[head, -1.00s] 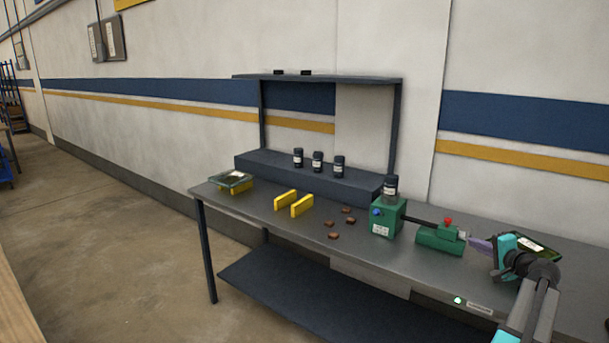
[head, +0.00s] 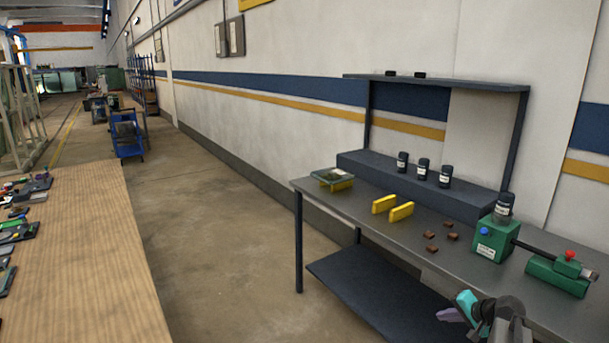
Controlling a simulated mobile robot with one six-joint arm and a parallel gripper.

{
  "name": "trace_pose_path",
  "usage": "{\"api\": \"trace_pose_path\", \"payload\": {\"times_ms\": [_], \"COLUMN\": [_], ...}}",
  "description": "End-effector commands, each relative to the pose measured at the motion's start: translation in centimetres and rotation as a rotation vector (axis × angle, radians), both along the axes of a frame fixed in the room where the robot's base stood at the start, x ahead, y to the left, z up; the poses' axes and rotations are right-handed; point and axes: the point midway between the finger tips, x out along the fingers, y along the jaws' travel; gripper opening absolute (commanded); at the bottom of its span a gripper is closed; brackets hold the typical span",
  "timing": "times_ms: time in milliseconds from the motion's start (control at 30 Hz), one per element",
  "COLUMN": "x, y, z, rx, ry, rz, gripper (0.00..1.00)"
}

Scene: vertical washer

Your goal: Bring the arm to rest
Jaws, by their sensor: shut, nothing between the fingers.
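My gripper (head: 451,315), with purple-grey fingers on a teal wrist, is low in the head view at the lower right. It points left and is shut with nothing in it. It appears in front of the grey workbench (head: 375,212), apart from the things on it. My arm runs down out of the picture at the lower right. The green device (head: 491,242), with a dark rod and a red knob, stands on the bench to the upper right of my gripper.
The bench carries yellow blocks (head: 401,211), several small brown pieces (head: 430,249), a glass plate (head: 331,176) and dark jars (head: 423,168) on a raised ledge. A wooden table (head: 85,270) with electronic parts stands at left. Open floor (head: 230,250) lies between. A blue cart (head: 126,135) is farther back.

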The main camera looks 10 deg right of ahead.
Motion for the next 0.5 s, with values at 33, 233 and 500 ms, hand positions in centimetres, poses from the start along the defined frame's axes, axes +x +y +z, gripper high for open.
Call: {"api": "trace_pose_path", "payload": {"times_ms": [33, 233, 500], "x": [0.2, 0.3, -0.9], "y": [2.1, 8.9, 17.1], "z": [-0.9, -4.2, -8.1], "rx": [-0.010, -0.063, -0.150], "ry": [0.025, 0.119, 0.240], "rz": [0.036, 0.167, 0.344], "gripper": [0.00, 0.00, 0.00]}}
